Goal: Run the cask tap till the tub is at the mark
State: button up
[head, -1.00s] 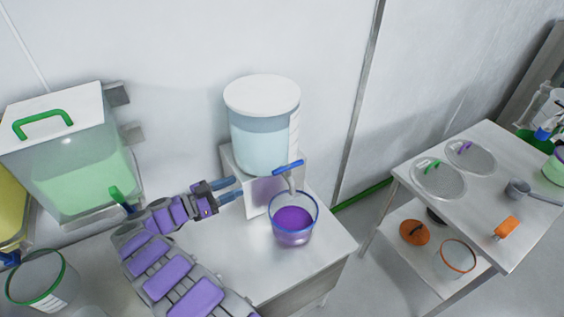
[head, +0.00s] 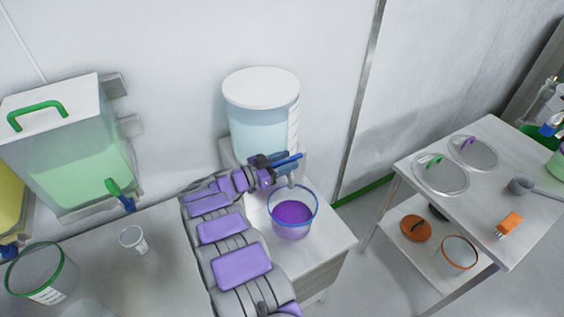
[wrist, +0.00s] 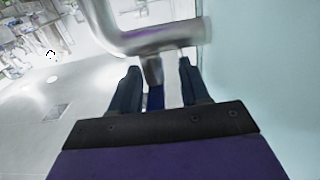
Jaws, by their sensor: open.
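The cask (head: 258,118) is a clear round vessel with a white lid, holding pale blue liquid, on a stand by the wall. Its metal tap spout (head: 291,180) points down over the tub (head: 314,208), which is clear with a blue rim and part filled with purple liquid. No stream and no fill mark can be made out. My gripper (head: 289,160) is open at the tap, largely hiding the blue tap handle in the head view. In the wrist view my gripper (wrist: 158,66) has its fingers either side of the metal tap pipe (wrist: 155,42); whether they touch it is unclear.
A green-liquid tank (head: 75,165) with a green-handled tap stands at left, with a small cup (head: 132,238) and a green-rimmed beaker (head: 40,275) nearby. A steel trolley (head: 470,205) with lids, a scoop and an orange-handled brush stands at right across a floor gap.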

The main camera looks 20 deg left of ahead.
jog(key=shift+w+d+r, duration=0.1)
jog(key=shift+d, duration=0.35)
jog(key=shift+d+r, duration=0.15)
jog(key=shift+a+f, duration=0.25)
jog(key=shift+a, duration=0.2)
jog(key=shift+c, duration=1.2)
jog(key=shift+a, duration=0.15)
jog(key=shift+c, duration=0.7)
jog(key=shift+r, duration=0.2)
grip_shut()
